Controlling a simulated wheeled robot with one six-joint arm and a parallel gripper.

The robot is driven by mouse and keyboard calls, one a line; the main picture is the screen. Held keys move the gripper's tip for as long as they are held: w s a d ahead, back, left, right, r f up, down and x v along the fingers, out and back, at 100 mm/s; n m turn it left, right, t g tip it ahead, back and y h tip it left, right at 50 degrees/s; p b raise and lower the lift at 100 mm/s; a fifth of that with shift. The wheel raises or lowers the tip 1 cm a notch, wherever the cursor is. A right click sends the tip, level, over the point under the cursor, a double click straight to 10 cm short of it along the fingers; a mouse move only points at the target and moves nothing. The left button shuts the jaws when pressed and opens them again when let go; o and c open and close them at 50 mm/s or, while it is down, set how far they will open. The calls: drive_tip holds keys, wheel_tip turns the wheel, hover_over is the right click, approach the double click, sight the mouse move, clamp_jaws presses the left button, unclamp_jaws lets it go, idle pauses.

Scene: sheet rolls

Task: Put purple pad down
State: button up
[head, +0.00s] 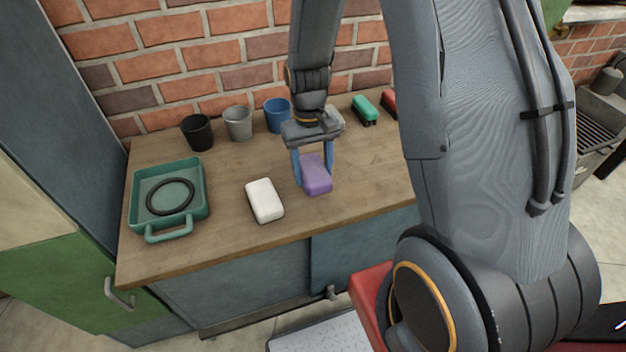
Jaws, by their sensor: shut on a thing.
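The purple pad (317,178) is a small block with rounded edges, near the middle of the wooden counter. My gripper (312,168) points down from above, with its blue fingers on either side of the pad, and it is shut on the pad. I cannot tell whether the pad's underside touches the counter or hangs just above it. Part of the pad's far side is hidden by the gripper.
A white pad (265,201) lies just left of the purple one. A green tray (203,192) with a black ring (170,197) stands farther left. Black (197,132), grey (238,123) and blue (275,114) cups stand behind. Green (365,108) and red (389,102) items lie back right.

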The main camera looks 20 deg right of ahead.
sight(311, 164)
drive_tip(key=shift+f+p, duration=0.5)
drive_tip(key=shift+f, duration=1.6)
drive_tip(key=shift+f, duration=0.2)
drive_tip(key=o, duration=1.1)
drive_tip(key=shift+s+f, duration=0.1)
drive_tip(key=r+b, duration=0.1)
drive_tip(key=r, duration=0.3)
drive_tip(key=w+r+b, duration=0.1)
drive_tip(key=r, duration=0.3)
drive_tip(key=w+r+b, duration=0.1)
drive_tip(key=r, duration=0.3)
drive_tip(key=shift+r, duration=0.15)
drive_tip(key=shift+s+r, duration=0.25)
drive_tip(key=shift+s, duration=0.05)
drive_tip(key=s+r+t, duration=0.3)
drive_tip(key=s, duration=0.7)
drive_tip(key=shift+s, duration=0.25)
drive_tip(key=shift+r, duration=0.1)
